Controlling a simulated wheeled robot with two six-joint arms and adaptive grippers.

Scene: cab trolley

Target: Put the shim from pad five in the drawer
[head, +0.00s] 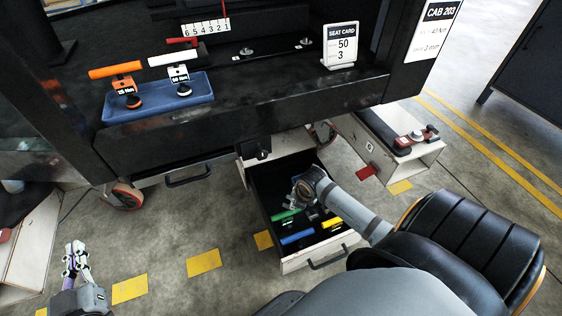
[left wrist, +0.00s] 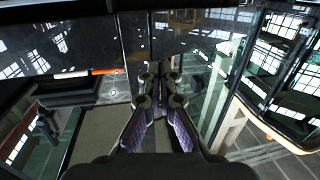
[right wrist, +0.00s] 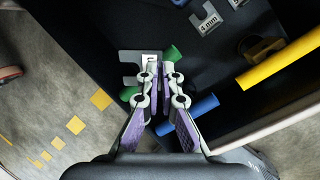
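The drawer (head: 272,203) stands pulled open below the cab body, and my right arm reaches into it. In the right wrist view my right gripper (right wrist: 161,72) is shut on a grey notched metal shim (right wrist: 128,57). The shim is over the drawer, and the fingers partly hide its white label. It looks larger than a second shim (right wrist: 205,19), marked 4 mm, inside the drawer. My left gripper (head: 75,252) is far to the left, low over the floor. Its fingers look closed together, with nothing seen between them.
Green, blue (head: 297,237) and yellow (right wrist: 280,66) handles lie in the drawer. A blue tray (head: 155,112) holds orange- and white-handled tools on the ledge above. A white box (head: 392,155) with a small label stands right of the drawer. The yellow-marked floor is clear.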

